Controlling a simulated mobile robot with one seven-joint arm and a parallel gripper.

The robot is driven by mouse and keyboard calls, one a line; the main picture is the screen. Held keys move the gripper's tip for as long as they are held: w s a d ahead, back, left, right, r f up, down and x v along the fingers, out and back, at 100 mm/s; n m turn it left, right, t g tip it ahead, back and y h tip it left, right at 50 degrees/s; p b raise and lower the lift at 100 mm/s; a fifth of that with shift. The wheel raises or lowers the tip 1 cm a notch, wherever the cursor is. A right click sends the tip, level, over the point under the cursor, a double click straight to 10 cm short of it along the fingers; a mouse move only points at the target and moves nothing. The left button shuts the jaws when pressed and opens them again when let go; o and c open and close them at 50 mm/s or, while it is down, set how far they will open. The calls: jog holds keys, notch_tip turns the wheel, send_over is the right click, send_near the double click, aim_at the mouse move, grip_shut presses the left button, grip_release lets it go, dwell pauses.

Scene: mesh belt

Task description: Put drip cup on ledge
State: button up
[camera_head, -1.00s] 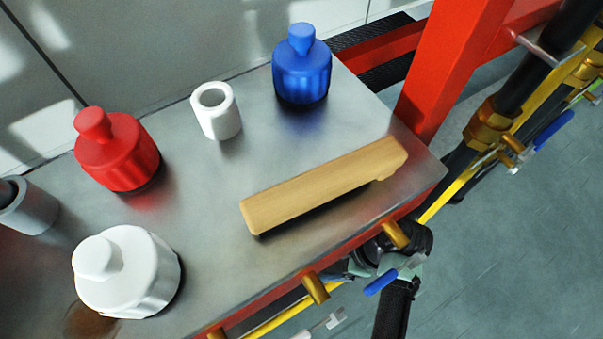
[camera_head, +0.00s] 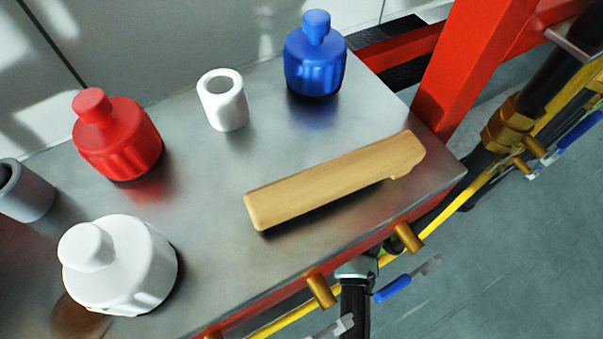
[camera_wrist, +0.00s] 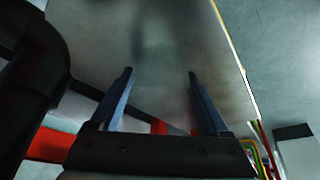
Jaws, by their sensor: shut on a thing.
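My gripper (camera_wrist: 160,78) shows in the wrist view with two dark bluish fingers apart. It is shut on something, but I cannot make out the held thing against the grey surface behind. In the head view, a dark upright part (camera_head: 355,305) stands below the ledge's front edge; I cannot tell whether it is my arm. The metal ledge (camera_head: 205,255) crosses the head view. A white open-topped cup (camera_head: 226,108) stands upright at its back, and a grey open cup (camera_head: 28,192) at its far left. I cannot tell whether either is the drip cup.
The ledge also holds a red bottle (camera_head: 118,145), a blue bottle (camera_head: 315,65), a white bottle (camera_head: 120,268) and a long wooden piece (camera_head: 335,182). Bare metal shows between them. A red post (camera_head: 465,65) rises at the right end. Brass fittings (camera_head: 320,290) jut from the front edge.

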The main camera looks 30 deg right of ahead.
jog(key=shift+f, duration=0.15)
jog(key=o, duration=1.2)
jog(key=shift+p+v, duration=1.25)
jog(key=shift+v, duration=2.7)
